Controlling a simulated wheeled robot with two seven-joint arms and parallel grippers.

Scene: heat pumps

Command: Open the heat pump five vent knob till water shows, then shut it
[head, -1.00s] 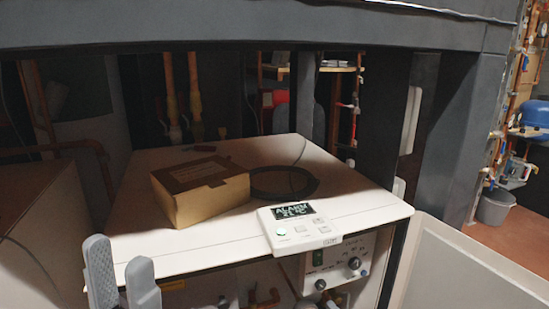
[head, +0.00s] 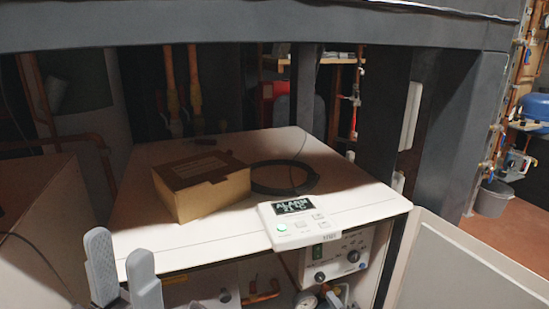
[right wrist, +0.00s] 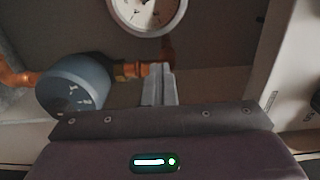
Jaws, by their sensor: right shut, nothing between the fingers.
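The heat pump (head: 215,254) is a white cabinet with its front open. A display unit (head: 292,228) on its top front edge reads ALARM. Below it a control panel (head: 340,250) carries dark knobs. My left gripper (head: 121,262) is open and empty in front of the cabinet's left side. My right gripper (right wrist: 158,85) is shut and empty in the right wrist view, among the copper pipes, beside a brass fitting (right wrist: 128,70) and below a round gauge (right wrist: 146,12). I cannot tell whether it touches the fitting. I cannot make out the vent knob or any water.
A blue-grey round pump body (right wrist: 75,88) is left of my right gripper. A cardboard box (head: 200,187) and a black ring (head: 284,178) lie on the cabinet top. An open white door panel (head: 460,270) stands at the right. A dark beam (head: 250,28) crosses above.

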